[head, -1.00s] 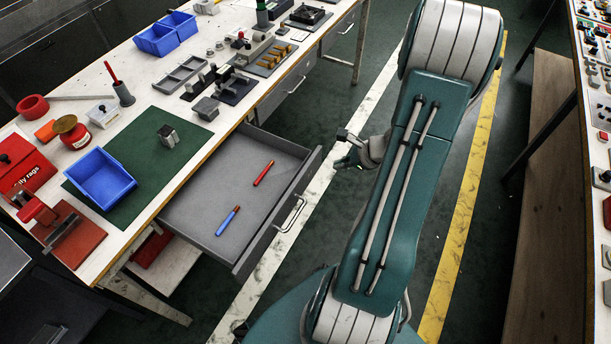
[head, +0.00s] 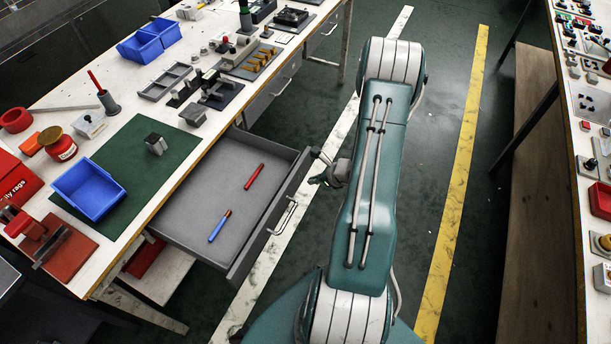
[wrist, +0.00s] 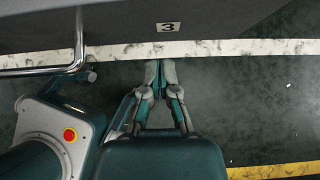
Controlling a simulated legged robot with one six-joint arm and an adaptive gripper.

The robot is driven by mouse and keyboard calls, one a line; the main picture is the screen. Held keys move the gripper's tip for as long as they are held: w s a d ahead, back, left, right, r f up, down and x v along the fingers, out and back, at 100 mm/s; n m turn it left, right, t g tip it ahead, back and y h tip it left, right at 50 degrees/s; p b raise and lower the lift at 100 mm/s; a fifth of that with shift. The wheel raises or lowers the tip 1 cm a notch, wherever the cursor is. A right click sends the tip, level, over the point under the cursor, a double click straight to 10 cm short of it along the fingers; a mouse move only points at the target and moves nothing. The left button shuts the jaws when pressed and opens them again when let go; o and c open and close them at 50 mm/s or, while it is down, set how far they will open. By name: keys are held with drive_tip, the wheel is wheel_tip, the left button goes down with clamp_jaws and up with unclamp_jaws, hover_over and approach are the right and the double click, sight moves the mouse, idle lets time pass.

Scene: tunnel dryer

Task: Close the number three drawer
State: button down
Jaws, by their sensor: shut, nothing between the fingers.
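The number three drawer (head: 226,192) stands pulled out from under the workbench in the head view. A red marker (head: 254,176) and a blue one (head: 220,226) lie inside it. Its grey front (wrist: 215,22) carries a "3" label (wrist: 168,27) in the wrist view. The bar handle (head: 284,216) is on this front; it also shows at the left of the wrist view (wrist: 45,71). My gripper (head: 318,168) is just outside the far end of the front. In the wrist view its fingers (wrist: 160,71) are together and empty, pointing at the front below the label. Contact is not visible.
The workbench (head: 218,116) holds blue bins, a green mat (head: 128,183) and tools. Closed drawers (head: 276,92) lie farther along it. A control panel bench (head: 590,200) stands at the right. The floor aisle between has white and yellow stripes and looks clear.

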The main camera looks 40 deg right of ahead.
sight(299, 177)
drive_tip(key=shift+w+a+r, duration=0.1)
drive_tip(key=shift+w+a, duration=0.2)
drive_tip(key=shift+w, duration=0.4)
drive_tip(key=shift+w+a, duration=0.25)
drive_tip(key=shift+w, duration=0.4)
